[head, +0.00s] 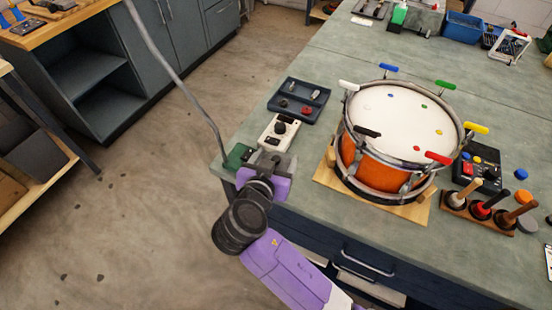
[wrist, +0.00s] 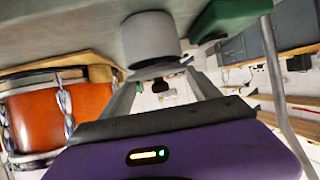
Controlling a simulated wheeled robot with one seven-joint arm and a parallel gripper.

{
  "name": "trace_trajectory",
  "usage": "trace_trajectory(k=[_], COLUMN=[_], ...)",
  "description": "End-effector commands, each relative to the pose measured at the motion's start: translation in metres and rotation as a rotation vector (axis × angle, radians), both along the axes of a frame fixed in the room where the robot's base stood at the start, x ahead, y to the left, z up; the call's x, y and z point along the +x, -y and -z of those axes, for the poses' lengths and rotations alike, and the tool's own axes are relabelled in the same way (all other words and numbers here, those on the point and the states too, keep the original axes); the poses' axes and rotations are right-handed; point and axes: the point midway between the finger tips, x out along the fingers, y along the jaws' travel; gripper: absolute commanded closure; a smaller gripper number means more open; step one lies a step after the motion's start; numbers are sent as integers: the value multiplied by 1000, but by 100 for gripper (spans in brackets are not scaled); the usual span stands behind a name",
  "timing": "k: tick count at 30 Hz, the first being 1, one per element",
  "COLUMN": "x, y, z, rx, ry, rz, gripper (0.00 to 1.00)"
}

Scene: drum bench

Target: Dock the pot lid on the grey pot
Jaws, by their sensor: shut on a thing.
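In the wrist view, where the scene appears upside down, the grey pot (wrist: 150,36) is a plain cylinder standing on the bench. The pot lid (wrist: 153,71) is a thin grey piece at the pot's open end, between my fingers. My gripper (wrist: 163,79) is shut on the lid. Lid and pot look very close together; I cannot tell whether they touch or how well they line up. In the head view my gripper (head: 272,160) is at the bench's near left corner, and I cannot make out pot or lid there.
An orange drum (head: 361,160) on a wooden board stands to the right. A white box (head: 278,131) and a dark tray (head: 299,112) lie just behind my gripper. A green block (head: 237,156) and a grey upright pole (head: 168,65) are close on the left.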

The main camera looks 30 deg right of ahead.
Motion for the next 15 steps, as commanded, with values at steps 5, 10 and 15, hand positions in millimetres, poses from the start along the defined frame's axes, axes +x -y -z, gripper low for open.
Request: trace_trajectory(k=[5,10,15], x=[0,0,0], y=[0,0,0], z=[0,0,3], rx=[0,0,0], ry=[0,0,0], rz=[0,0,0], gripper=[67,67,67])
